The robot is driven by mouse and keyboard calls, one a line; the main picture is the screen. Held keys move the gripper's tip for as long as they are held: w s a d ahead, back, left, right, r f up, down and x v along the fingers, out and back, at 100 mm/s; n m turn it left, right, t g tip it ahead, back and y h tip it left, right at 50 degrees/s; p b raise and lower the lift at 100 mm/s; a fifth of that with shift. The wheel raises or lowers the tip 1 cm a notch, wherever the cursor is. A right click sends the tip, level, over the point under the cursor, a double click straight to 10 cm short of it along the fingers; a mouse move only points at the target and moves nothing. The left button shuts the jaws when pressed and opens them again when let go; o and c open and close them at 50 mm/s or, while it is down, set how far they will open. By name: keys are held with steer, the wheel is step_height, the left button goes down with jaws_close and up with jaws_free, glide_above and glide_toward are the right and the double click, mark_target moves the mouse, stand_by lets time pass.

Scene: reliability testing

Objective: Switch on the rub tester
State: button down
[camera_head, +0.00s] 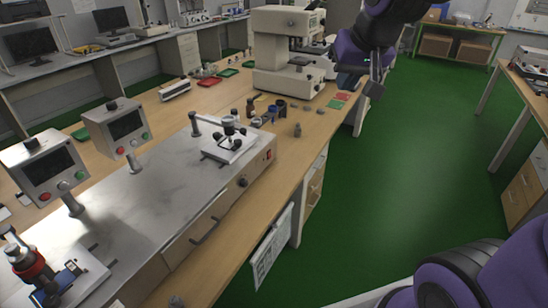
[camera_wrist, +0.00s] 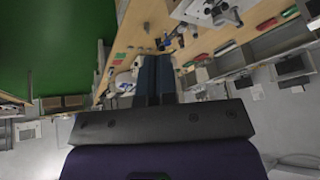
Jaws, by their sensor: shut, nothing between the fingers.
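The grey machine that looks like the rub tester (camera_head: 160,195) lies on the wooden bench at the left and centre of the head view. It has two control boxes with screens and red and green buttons, the nearer one (camera_head: 48,172) and the farther one (camera_head: 122,128). A small red switch (camera_head: 269,155) is on its front face near the right end, beside a black knob (camera_head: 243,182). My gripper (camera_head: 374,88) is in the air at the upper right, well apart from the machine. In the wrist view the fingers (camera_wrist: 155,62) are together and empty.
A white instrument (camera_head: 285,55) stands on the bench beyond the machine. Small bottles and dark parts (camera_head: 262,112) lie between them. A paper sheet (camera_head: 271,245) hangs on the bench front. The green floor (camera_head: 400,190) to the right is clear.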

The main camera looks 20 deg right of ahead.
mark_target(270, 155)
steer(key=w+f+m, duration=0.1)
steer(key=w+f, duration=0.6)
steer(key=w, duration=0.5)
steer(key=w+f+m, duration=0.1)
steer(key=w+f, duration=0.5)
steer(key=f, duration=0.4)
steer(key=w+f+m, duration=0.2)
steer(key=w+f, duration=0.3)
steer(key=f, duration=0.5)
steer(key=w+f+m+t, duration=0.1)
steer(key=w+f+m, duration=0.1)
steer(key=w+f, duration=0.4)
step_height(270, 155, down, 5)
steer(key=shift+w+a+r, duration=0.2)
steer(key=shift+w+a, duration=0.1)
steer(key=x, duration=0.9)
steer(key=shift+w+a+f, duration=0.1)
steer(key=shift+w+f, duration=0.1)
steer(key=shift+f, duration=0.1)
steer(key=shift+w+a+f, duration=0.25)
steer(key=shift+w+a, duration=0.8)
steer(key=shift+w, duration=0.15)
steer(key=shift+w+a, duration=0.35)
steer(key=shift+f+m, duration=0.15)
steer(key=shift+m, duration=0.15)
